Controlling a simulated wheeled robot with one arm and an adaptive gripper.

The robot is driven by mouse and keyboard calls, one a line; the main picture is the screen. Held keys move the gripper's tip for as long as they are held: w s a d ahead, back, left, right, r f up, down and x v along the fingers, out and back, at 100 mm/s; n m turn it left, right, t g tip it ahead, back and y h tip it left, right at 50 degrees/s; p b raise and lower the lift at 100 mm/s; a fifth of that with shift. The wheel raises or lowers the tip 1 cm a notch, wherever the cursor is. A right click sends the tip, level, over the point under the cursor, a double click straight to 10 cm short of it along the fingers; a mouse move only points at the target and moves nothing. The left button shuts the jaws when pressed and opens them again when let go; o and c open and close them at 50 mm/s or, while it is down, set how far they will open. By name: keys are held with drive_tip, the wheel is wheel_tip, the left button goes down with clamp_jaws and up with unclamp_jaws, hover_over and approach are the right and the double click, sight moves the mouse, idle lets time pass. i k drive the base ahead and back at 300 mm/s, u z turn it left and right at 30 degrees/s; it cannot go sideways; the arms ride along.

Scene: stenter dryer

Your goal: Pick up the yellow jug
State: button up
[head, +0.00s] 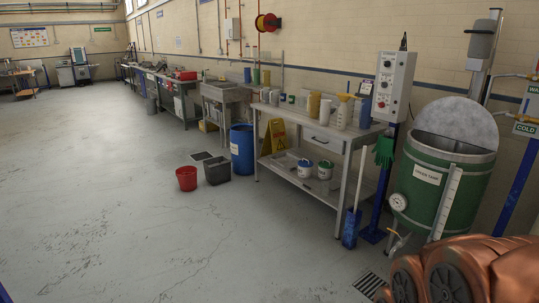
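A yellow jug (313,105) appears to stand upright on the steel workbench (348,131) along the right wall. It is small in the head view, and its handle cannot be made out. A white container (325,112) stands close to its right. My gripper is not in view, so its state and its distance from the jug do not show.
A green tank (440,185) stands right of the bench. The floor (130,220) at left is clear.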

sight(315, 97)
drive_tip(key=u, duration=0.1)
drive_tip(key=i, duration=4.5)
